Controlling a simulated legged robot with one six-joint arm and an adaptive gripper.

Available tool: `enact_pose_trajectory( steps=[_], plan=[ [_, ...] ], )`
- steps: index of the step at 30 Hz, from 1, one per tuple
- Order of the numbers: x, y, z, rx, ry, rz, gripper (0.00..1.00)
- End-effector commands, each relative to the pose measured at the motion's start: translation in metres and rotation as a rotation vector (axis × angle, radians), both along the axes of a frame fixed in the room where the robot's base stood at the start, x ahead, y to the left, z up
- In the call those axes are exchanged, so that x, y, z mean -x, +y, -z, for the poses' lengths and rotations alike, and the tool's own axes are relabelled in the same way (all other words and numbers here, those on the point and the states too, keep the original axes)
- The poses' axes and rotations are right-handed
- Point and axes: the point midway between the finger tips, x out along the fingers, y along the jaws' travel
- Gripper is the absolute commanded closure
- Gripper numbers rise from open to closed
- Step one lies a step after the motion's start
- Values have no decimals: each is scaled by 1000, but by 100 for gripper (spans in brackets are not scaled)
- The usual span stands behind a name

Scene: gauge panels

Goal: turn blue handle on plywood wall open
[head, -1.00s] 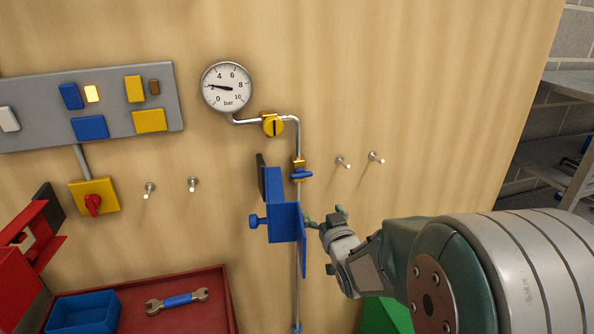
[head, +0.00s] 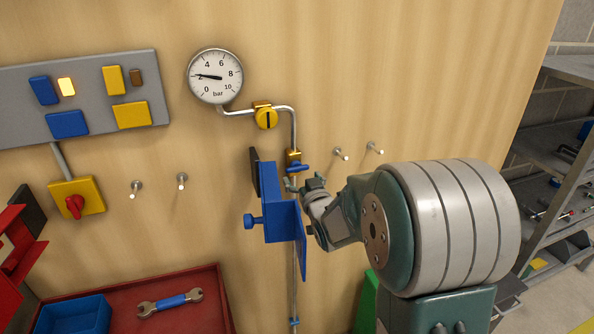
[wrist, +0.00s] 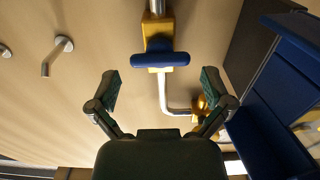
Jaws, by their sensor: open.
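The blue handle (head: 299,168) sits on a brass valve (head: 293,156) on the thin vertical pipe, below the gauge, on the plywood wall (head: 420,70). The handle lies crosswise to the pipe. In the wrist view the handle (wrist: 160,59) is ahead of my gripper (wrist: 160,90), roughly centred between the two spread fingers and apart from them. My gripper is open and empty. In the head view my gripper (head: 303,186) is just below and close to the handle, partly hidden by the blue bracket (head: 283,217).
The blue bracket stands close beside my gripper and also shows at the right of the wrist view (wrist: 270,110). Two wall pegs (head: 340,154) are right of the valve. A yellow knob valve (head: 265,117) and the gauge (head: 215,76) are above. A red tray (head: 130,290) is lower left.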

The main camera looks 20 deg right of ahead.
Motion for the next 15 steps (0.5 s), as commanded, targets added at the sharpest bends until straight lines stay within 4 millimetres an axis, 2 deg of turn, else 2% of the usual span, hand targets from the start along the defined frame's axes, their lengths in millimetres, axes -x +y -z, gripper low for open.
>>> enact_pose_trajectory(
  steps=[3,6,15],
  plan=[
    [-20,0,1,0,0,0,0],
    [-31,0,1,0,1,0,0],
    [-38,0,0,-1,0,0,0]
  ],
)
